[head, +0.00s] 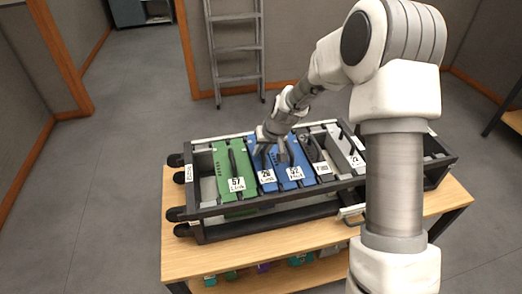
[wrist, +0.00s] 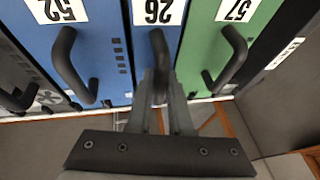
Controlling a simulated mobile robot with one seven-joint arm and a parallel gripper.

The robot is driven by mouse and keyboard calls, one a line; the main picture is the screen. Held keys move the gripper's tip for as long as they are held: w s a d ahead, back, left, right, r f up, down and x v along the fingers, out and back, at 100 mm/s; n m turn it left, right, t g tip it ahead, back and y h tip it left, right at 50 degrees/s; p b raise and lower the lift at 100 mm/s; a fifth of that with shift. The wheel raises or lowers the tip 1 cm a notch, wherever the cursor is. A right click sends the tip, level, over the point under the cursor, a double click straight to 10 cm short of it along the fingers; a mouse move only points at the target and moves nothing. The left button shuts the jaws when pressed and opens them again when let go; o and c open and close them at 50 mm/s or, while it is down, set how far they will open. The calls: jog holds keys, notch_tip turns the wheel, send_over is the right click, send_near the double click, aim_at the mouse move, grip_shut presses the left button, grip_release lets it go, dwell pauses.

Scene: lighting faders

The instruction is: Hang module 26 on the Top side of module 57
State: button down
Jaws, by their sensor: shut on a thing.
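Module 26 is a narrow blue module (head: 260,163) with a black handle and white label, standing in the rack between green module 57 (head: 222,163) and blue module 52 (head: 298,158). The wrist view shows module 26 (wrist: 143,50) upside down, with green module 57 (wrist: 211,45) to its right. My gripper (head: 270,145) reaches down onto module 26. In the wrist view my gripper (wrist: 161,95) is shut on the black handle (wrist: 159,45) of module 26. Module 26 still sits level with its neighbours. Module 57's handle is free.
The black rack (head: 245,206) lies on a wooden table (head: 185,255). More modules and a dark gap stand to the right of module 52. A ladder (head: 237,75) leans at the back wall. Bare rack space shows left of module 57. Several coloured items lie on the shelf below.

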jog(key=shift+w+f+b, duration=0.1)
jog(key=shift+f+b, duration=0.25)
jog(key=shift+f, duration=0.05)
jog(key=c, duration=0.8)
grip_release()
jog(key=shift+o, duration=0.2)
jog(key=shift+f, duration=0.15)
jog(key=w+a+r+p+v, duration=0.1)
jog(key=p+v, duration=0.6)
jog(key=v, duration=1.7)
jog(key=shift+w+a, duration=0.35)
jog(key=shift+w, duration=0.15)
jog(key=shift+r, duration=0.15)
